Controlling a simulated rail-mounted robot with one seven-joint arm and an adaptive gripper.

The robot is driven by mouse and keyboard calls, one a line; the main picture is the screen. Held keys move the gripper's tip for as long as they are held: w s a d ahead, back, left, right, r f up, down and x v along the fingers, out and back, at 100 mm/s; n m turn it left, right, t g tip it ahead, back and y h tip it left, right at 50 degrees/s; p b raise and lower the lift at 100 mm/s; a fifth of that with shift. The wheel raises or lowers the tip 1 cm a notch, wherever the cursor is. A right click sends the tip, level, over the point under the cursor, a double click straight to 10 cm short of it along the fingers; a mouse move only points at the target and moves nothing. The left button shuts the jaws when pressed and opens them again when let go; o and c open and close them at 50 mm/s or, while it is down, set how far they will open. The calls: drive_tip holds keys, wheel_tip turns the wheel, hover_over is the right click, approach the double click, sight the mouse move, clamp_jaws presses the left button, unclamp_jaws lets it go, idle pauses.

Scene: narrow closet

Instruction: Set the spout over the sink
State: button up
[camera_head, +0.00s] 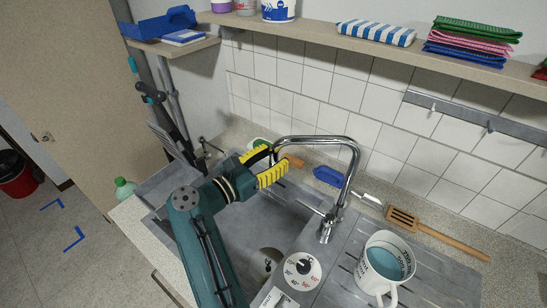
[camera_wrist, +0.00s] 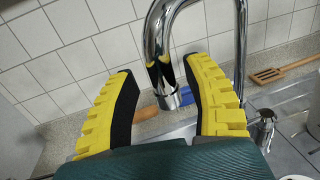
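The chrome spout (camera_head: 318,139) rises from its tap base (camera_head: 325,229) and arches left along the back of the grey sink (camera_head: 245,222). Its outlet end is at my gripper (camera_head: 268,164); I cannot tell from here whether it hangs over the basin or its back edge. In the wrist view, my yellow-and-black fingers (camera_wrist: 160,72) are spread wide, one on each side of the hanging spout end (camera_wrist: 165,92). Gaps show between the spout and both fingers. The tap's lever (camera_wrist: 262,118) is at the right.
A blue brush (camera_head: 328,176) lies behind the spout. A shelf (camera_head: 330,35) runs along the tiled wall above.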

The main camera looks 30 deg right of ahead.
drive_tip(key=s+a, duration=0.2)
drive_tip(key=a, duration=0.9)
drive_tip(key=shift+s+a, duration=0.2)
drive_tip(key=shift+a, duration=0.15)
